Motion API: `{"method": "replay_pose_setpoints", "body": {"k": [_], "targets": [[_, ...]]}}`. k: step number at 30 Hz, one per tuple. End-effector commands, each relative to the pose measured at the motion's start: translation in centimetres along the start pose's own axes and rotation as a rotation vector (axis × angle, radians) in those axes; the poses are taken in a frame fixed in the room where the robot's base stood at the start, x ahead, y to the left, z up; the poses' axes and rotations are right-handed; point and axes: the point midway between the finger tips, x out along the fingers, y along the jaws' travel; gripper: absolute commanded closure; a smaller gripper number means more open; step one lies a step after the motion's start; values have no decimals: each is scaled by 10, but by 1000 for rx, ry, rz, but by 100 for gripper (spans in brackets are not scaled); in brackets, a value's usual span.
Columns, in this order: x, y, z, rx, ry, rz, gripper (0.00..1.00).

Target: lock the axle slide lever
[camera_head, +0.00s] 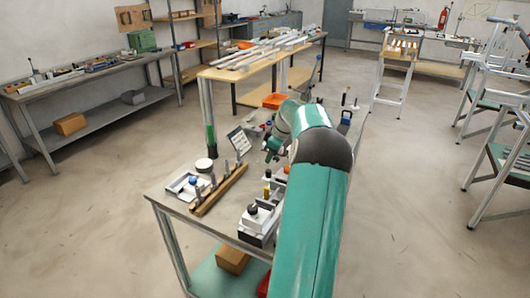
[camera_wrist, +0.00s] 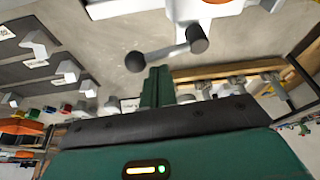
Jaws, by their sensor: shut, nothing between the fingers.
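My gripper (camera_wrist: 157,80) shows as narrow green fingers pressed together. Their tips lie just below the lever in the picture, near its left knob; I cannot tell whether they touch it. In the head view my gripper (camera_head: 272,150) is small above the grey bench, partly hidden by my arm, and the lever cannot be made out.
The grey bench (camera_head: 168,196) carries a wooden rack with upright pins (camera_head: 219,190), a white fixture with a black knob (camera_head: 259,222), a tilted panel (camera_head: 239,140) and an orange tray (camera_head: 274,101). Open floor (camera_head: 110,185) lies to the left.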

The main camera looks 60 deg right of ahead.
Motion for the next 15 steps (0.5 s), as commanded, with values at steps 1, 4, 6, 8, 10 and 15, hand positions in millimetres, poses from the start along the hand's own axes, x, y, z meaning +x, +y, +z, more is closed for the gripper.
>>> {"method": "replay_pose_setpoints", "body": {"k": [1, 4, 6, 8, 10, 15], "targets": [[-1, 0, 2, 0, 0, 1, 100], [-1, 0, 3, 0, 0, 1, 100], [-1, 0, 3, 0, 0, 1, 100], [-1, 0, 3, 0, 0, 1, 100], [-1, 0, 3, 1, 0, 1, 100], [-4, 0, 12, 68, -2, 26, 100]]}}
